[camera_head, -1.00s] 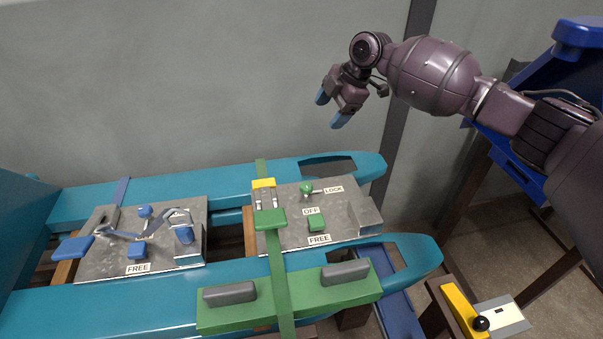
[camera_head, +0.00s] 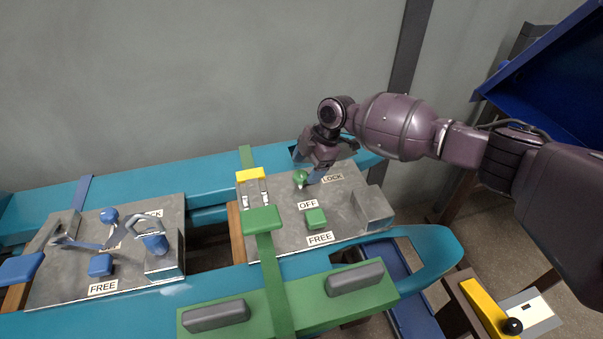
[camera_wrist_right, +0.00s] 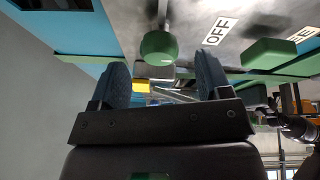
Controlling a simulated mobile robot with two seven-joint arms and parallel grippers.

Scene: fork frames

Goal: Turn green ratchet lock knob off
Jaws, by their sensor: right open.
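The green ratchet knob (camera_head: 300,178) is a round green cap on a short stem, on the grey metal panel (camera_head: 345,208) beside the LOCK label (camera_head: 332,178). The OFF label (camera_head: 308,204) is nearer me. My right gripper (camera_head: 306,164) reaches down over the knob with its blue fingers apart. In the right wrist view the knob (camera_wrist_right: 158,47) lies between the open fingertips (camera_wrist_right: 161,62), seemingly just beyond them, with clear gaps to both fingers. I cannot tell its exact depth. My left gripper is not in view.
A green block (camera_head: 316,218) sits by the FREE label (camera_head: 320,239). A similar blue ratchet set (camera_head: 108,215) is further left. The wall (camera_head: 180,80) stands close behind.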

